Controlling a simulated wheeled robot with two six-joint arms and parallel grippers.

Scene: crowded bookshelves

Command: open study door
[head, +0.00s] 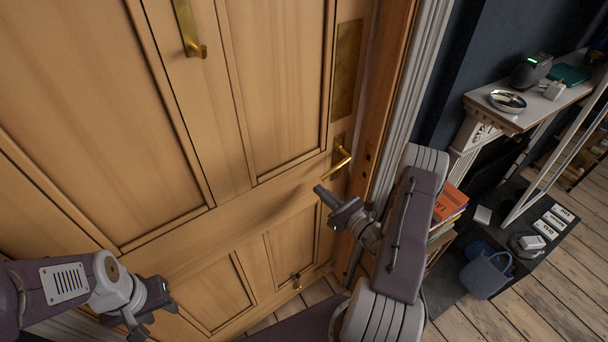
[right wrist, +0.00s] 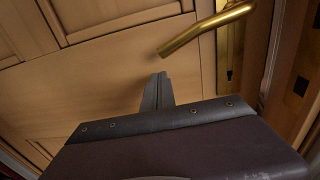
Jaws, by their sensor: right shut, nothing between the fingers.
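The study door (head: 220,195) is a panelled wooden door filling the left and middle of the head view. Its brass lever handle (head: 341,158) sits near the right edge and also shows in the right wrist view (right wrist: 207,30). A dark slot shows in the door frame beside that edge; I cannot tell whether the door stands slightly ajar. My right gripper (head: 318,190) is shut and empty, just below and left of the lever and apart from it. Its shut fingers (right wrist: 161,78) point at the door. My left gripper (head: 130,322) is low at the left, away from the handle; its fingers are unclear.
The wooden door frame (head: 387,85) and white trim stand right of the door. Stacked books (head: 448,203) sit behind my right arm. A side table (head: 520,118) with a silver dish stands at the right, with a blue basket (head: 486,272) on the floor.

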